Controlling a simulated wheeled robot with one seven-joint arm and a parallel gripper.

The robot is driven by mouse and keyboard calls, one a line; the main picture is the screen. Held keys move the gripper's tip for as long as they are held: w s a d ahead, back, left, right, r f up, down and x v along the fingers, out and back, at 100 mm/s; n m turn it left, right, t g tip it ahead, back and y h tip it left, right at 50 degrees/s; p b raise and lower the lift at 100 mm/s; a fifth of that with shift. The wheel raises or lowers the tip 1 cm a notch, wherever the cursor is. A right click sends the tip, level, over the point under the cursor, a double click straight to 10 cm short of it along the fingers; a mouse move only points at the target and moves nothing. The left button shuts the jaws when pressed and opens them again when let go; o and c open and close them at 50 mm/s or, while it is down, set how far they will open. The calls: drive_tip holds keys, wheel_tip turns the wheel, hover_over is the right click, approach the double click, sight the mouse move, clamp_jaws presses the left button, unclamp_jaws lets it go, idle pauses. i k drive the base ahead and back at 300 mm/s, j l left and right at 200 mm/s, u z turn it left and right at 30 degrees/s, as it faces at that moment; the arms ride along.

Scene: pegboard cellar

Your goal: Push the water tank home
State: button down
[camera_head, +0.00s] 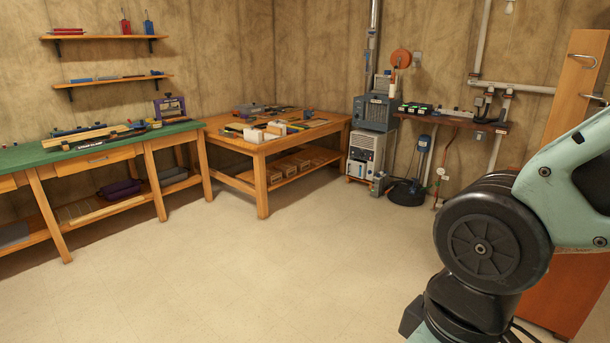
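No water tank can be made out for certain. A white box-shaped appliance with a grilled front (365,152) stands low in the far corner, under a grey-blue unit (374,112). A small grey-green object (378,184) is at its front right foot; it is too small to tell what it is. My arm's dark joint and pale green links fill the right side of the view. My gripper is out of view.
A green-topped workbench (88,155) runs along the left wall. A wooden table (259,150) with tools stands left of the appliance. A black round base (406,192) is on the floor to its right. A wooden cabinet (565,290) is partly behind my arm. The middle floor is clear.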

sight(356, 166)
drive_tip(key=i, duration=2.7)
drive_tip(key=i+j, duration=0.1)
drive_tip(key=i, duration=2.6)
drive_tip(key=i+z, duration=0.2)
drive_tip(key=i, duration=0.25)
drive_tip(key=i+j+z, duration=0.2)
drive_tip(key=i, duration=0.2)
drive_tip(key=i+j+z, duration=0.2)
drive_tip(key=i, duration=0.25)
drive_tip(key=i+j+z, duration=0.2)
drive_tip(key=i, duration=0.2)
drive_tip(key=l, duration=0.1)
